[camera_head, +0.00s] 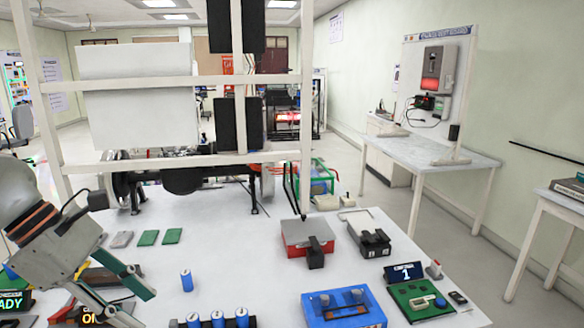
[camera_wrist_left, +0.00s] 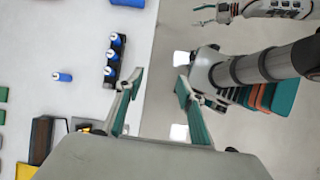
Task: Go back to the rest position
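My left gripper (camera_head: 140,306) is at the lower left of the head view, over the near-left part of the white table (camera_head: 235,262). Its two green-padded fingers are spread with nothing between them. In the left wrist view the gripper (camera_wrist_left: 157,88) is also open and empty, beyond the table's edge in the picture. My right gripper (camera_wrist_left: 207,14) shows small at the top of the left wrist view, with its fingers apart and nothing visible between them. It is not in the head view.
A red box (camera_head: 306,236), a blue case (camera_head: 342,307) and a green circuit board (camera_head: 420,301) are on the table. A white frame (camera_head: 306,120) rises over it.

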